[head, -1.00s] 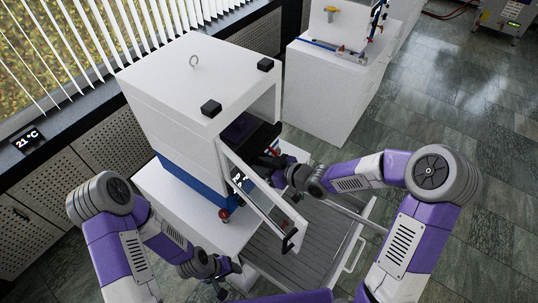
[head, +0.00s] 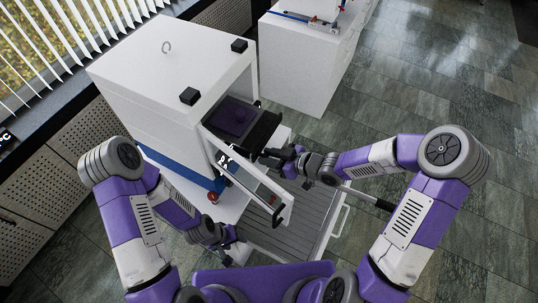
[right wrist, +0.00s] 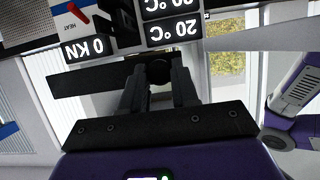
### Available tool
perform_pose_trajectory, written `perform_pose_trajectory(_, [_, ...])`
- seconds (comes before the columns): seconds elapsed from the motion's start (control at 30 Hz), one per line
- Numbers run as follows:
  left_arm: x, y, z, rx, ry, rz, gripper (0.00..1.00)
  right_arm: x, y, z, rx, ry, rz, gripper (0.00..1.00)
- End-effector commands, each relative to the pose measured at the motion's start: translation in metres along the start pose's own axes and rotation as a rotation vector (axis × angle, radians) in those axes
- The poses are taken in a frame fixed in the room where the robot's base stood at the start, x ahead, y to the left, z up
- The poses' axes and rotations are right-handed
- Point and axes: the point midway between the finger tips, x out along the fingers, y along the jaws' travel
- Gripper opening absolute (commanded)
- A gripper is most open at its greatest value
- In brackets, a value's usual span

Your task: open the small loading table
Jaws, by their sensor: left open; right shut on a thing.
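The small loading table (head: 262,134) is a dark slide with a purple plate (head: 234,117) on it. It sticks out of the front opening of the white press (head: 165,75). My right gripper (head: 277,157) is at its front edge. In the right wrist view my right gripper (right wrist: 158,85) is shut on a dark round knob (right wrist: 158,71) in front of a dark bar (right wrist: 90,78). My left gripper (head: 222,244) is open and empty, low beside the press's white stand.
The press door (head: 247,176) stands open with a dark handle, close to my right gripper. A white cabinet (head: 305,65) stands behind.

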Motion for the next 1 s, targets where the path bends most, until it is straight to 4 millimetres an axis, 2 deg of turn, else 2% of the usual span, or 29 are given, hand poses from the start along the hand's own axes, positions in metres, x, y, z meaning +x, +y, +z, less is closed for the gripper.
perform_pose_trajectory(0.03, [0.000, 0.000, 0.000, 0.000, 0.000, 0.000, 0.58, -0.002, 0.001, 0.001, 0.000, -0.001, 0.004, 0.31])
perform_pose_trajectory(0.2, [0.000, 0.000, 0.000, 0.000, 0.000, 0.000, 0.58, -0.001, 0.001, 0.001, 0.001, -0.002, 0.004, 0.54])
perform_pose_trajectory(0.53, [-0.001, 0.000, 0.000, 0.000, 0.000, 0.000, 0.58, -0.005, 0.001, 0.001, 0.002, -0.002, 0.005, 0.54])
perform_pose_trajectory(0.83, [-0.009, 0.004, 0.000, 0.000, 0.000, 0.000, 0.58, -0.053, 0.002, 0.000, 0.001, -0.004, 0.008, 0.54])
perform_pose_trajectory(1.0, [-0.013, 0.005, 0.001, 0.000, 0.000, 0.000, 0.58, -0.073, 0.001, 0.000, 0.001, -0.003, 0.006, 0.54])
